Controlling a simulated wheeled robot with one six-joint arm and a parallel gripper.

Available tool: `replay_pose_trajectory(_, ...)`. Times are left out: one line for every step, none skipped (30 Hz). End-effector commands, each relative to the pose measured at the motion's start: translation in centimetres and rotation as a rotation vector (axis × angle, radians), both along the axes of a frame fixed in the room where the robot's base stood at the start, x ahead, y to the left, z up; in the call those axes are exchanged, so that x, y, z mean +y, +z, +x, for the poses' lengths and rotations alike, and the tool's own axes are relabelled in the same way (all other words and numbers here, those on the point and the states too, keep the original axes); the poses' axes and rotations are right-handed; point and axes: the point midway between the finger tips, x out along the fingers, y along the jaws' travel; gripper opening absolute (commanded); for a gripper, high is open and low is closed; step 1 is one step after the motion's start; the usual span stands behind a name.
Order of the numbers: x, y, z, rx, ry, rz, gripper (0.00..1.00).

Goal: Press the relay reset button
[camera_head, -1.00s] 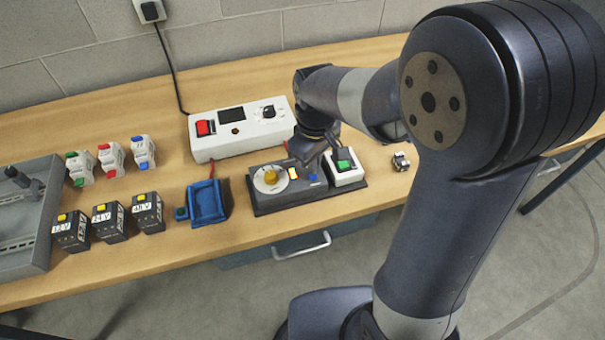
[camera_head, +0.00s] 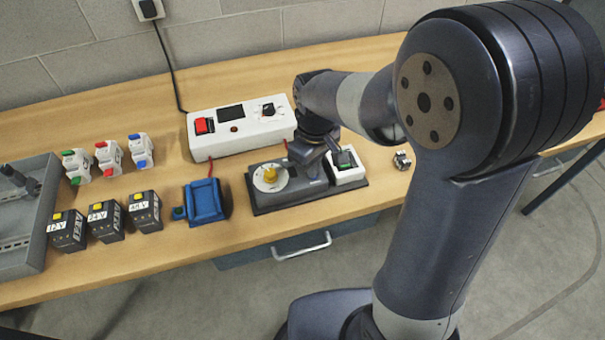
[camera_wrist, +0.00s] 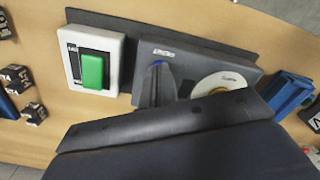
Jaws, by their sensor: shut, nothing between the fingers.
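The relay unit is a grey box (camera_head: 265,205) on a dark base plate. It carries a white dial with a yellow knob (camera_head: 270,176), and the dial also shows in the wrist view (camera_wrist: 220,82). A small blue button (camera_wrist: 158,63) shows partly at the fingertips in the wrist view, below a small white label. My gripper (camera_wrist: 157,72) is shut and empty, with its tips over that button. I cannot tell whether they touch it. In the head view my gripper (camera_head: 312,170) hides the button and the lamp area.
A green rocker switch (camera_head: 345,158) in a white housing sits beside the grey box on the same plate. A white supply box (camera_head: 240,128) with a red switch stands behind. A blue holder (camera_head: 204,203), several black relays (camera_head: 106,221) and a grey tray (camera_head: 25,225) are left.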

Motion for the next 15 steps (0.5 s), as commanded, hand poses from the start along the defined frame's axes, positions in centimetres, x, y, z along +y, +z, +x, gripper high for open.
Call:
replay_pose_trajectory(0.0,0.0,0.0,0.001,0.000,-0.001,0.00)
replay_pose_trajectory(0.0,0.0,0.0,0.001,0.000,-0.001,0.00)
replay_pose_trajectory(0.0,0.0,0.0,0.001,0.000,-0.001,0.00)
replay_pose_trajectory(0.0,0.0,0.0,0.001,0.000,-0.001,0.00)
replay_pose_trajectory(0.0,0.0,0.0,0.001,0.000,-0.001,0.00)
replay_pose_trajectory(0.0,0.0,0.0,0.001,0.000,-0.001,0.00)
replay_pose_trajectory(0.0,0.0,0.0,0.001,0.000,-0.001,0.00)
replay_pose_trajectory(0.0,0.1,0.0,0.001,0.000,-0.001,0.00)
replay_pose_trajectory(0.0,0.2,0.0,0.001,0.000,-0.001,0.00)
replay_pose_trajectory(0.0,0.4,0.0,0.001,0.000,-0.001,0.00)
replay_pose_trajectory(0.0,0.5,0.0,0.001,0.000,-0.001,0.00)
replay_pose_trajectory(0.0,0.8,0.0,0.000,0.000,0.000,0.00)
replay_pose_trajectory(0.0,1.0,0.0,0.000,0.000,0.000,0.00)
replay_pose_trajectory(0.0,1.3,0.0,0.000,0.000,0.000,0.00)
replay_pose_trajectory(0.0,1.7,0.0,0.000,0.000,0.000,0.00)
